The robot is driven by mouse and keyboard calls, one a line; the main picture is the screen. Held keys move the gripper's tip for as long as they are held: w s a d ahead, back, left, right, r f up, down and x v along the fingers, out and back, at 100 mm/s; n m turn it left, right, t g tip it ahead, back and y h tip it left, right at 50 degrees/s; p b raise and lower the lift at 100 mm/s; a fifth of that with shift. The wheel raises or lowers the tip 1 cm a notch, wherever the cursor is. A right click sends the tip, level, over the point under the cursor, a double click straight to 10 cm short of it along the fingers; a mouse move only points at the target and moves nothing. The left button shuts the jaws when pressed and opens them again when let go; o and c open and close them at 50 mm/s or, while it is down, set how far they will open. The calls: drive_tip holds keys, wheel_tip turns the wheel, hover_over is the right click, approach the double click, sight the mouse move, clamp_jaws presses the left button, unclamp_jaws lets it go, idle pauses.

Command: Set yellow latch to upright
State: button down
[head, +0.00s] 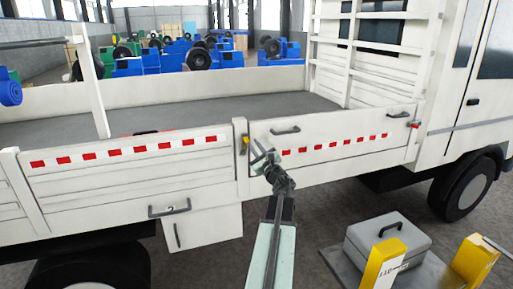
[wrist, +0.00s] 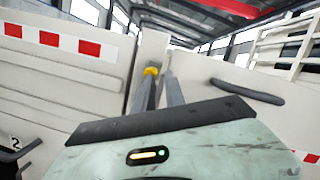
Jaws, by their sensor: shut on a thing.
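The yellow latch (head: 244,141) is a small piece on the white post between two side panels of the truck bed. In the wrist view its yellow end (wrist: 151,71) shows at the tips of my gripper's grey fingers (wrist: 160,88). My gripper (head: 258,150) reaches up to the post from below right and is shut on the latch. Most of the latch is hidden by the fingers, so I cannot tell its exact angle.
Side panels with red and white strips flank the post. A dark handle (head: 285,131) is right of the latch, and a red latch (head: 414,124) is at the far right post. A grey toolbox (head: 388,245) and yellow posts (head: 385,265) stand at lower right.

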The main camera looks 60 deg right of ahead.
drive_tip(key=shift+w+d+r, duration=0.1)
drive_tip(key=shift+w, duration=0.25)
idle(0.3)
drive_tip(key=s+a+f+b, duration=0.3)
drive_tip(key=s, duration=0.8)
drive_tip(key=shift+a+f, duration=0.2)
drive_tip(key=shift+f, duration=0.15)
drive_tip(key=shift+s, duration=0.1)
